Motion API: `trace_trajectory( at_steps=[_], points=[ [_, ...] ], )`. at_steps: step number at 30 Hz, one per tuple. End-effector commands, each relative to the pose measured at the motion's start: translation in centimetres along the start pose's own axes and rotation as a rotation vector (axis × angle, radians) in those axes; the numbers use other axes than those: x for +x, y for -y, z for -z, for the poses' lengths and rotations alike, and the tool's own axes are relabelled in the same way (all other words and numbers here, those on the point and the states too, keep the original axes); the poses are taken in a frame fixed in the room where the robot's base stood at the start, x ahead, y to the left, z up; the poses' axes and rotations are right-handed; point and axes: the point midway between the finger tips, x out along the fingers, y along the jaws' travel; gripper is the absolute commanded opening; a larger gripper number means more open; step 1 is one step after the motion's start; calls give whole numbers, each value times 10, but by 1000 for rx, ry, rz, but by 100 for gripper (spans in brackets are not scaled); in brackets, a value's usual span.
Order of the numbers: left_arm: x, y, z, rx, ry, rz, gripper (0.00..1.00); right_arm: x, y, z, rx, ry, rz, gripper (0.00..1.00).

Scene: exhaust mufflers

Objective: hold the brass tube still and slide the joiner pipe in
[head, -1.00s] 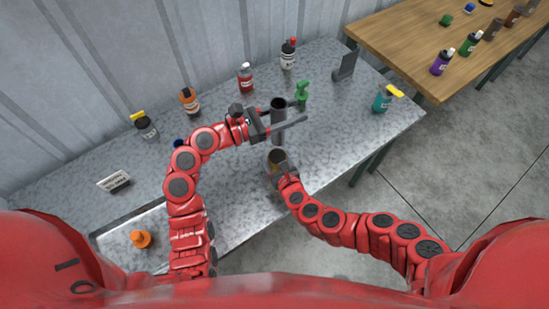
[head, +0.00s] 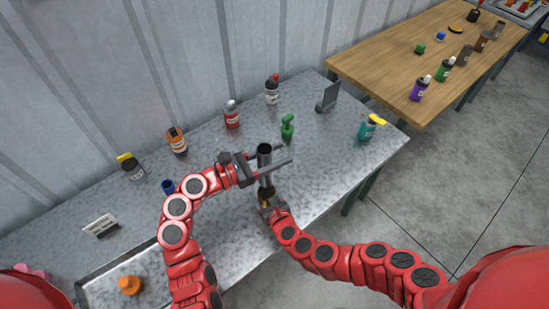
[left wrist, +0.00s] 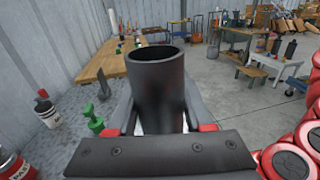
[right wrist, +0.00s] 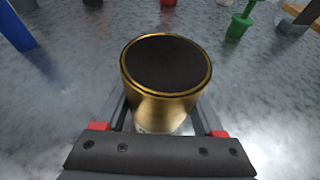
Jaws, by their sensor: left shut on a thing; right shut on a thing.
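The joiner pipe (head: 265,153) is a dark grey, open-topped tube standing roughly upright. My left gripper (head: 280,158) is shut around it; the pipe also fills the middle of the left wrist view (left wrist: 156,90). The brass tube (right wrist: 162,108) is short and gold-rimmed with a dark mouth facing up, and my right gripper (head: 270,209) is shut on it. In the head view the pipe's lower end appears just above or beside the brass tube (head: 265,199); I cannot tell whether they touch. The pipe does not show in the right wrist view.
A teal bottle (head: 368,127) is at right. The bench between is clear.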

Motion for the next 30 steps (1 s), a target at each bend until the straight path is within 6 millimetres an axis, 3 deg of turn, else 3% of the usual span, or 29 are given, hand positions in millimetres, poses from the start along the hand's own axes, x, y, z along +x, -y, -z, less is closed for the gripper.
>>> trace_trajectory(
  at_steps=[30],
  points=[
    [1, 0, 63, -2, 0, 3, 0, 0, 0, 0, 0, 0, 0, 7]
  ],
)
